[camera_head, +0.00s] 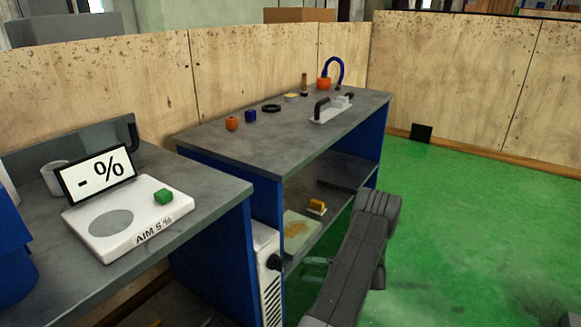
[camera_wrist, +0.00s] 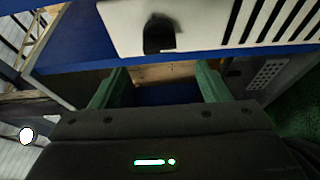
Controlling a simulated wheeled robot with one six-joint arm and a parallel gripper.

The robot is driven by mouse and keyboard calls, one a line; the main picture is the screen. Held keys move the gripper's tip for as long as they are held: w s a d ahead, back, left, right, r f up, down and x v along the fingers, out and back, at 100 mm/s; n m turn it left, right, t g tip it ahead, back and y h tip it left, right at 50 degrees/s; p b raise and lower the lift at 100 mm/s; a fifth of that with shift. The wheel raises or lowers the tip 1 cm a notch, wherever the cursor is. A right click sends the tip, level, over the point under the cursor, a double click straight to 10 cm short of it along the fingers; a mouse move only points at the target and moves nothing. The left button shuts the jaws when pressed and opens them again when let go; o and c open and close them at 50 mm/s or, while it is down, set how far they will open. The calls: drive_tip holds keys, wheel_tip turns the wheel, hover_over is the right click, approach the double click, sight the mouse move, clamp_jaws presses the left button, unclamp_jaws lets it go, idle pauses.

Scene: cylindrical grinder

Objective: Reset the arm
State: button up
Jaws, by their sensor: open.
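My arm (camera_head: 355,245) reaches up from the bottom of the head view, bent at a dark joint to the right of the workbench (camera_head: 290,130). My gripper (camera_wrist: 160,82) shows in the wrist view with its two green fingers spread apart and nothing between them. In the head view only a small pale-green part of it shows, left of the arm, near the bench's lower shelf; the arm hides the rest. Beyond the fingers, the wrist view shows a blue panel (camera_wrist: 75,55) and a white vented box (camera_wrist: 200,25) close by at the top.
The white vented unit (camera_head: 268,275) stands between the benches, close to my gripper. The lower shelf holds a board (camera_head: 298,228) and a yellow-topped block (camera_head: 317,205). Green floor (camera_head: 460,220) is clear at right.

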sight(280, 265)
drive_tip(key=x, duration=1.1)
drive_tip(key=shift+r+b, duration=0.1)
drive_tip(key=shift+b, duration=0.25)
drive_tip(key=shift+d, duration=0.1)
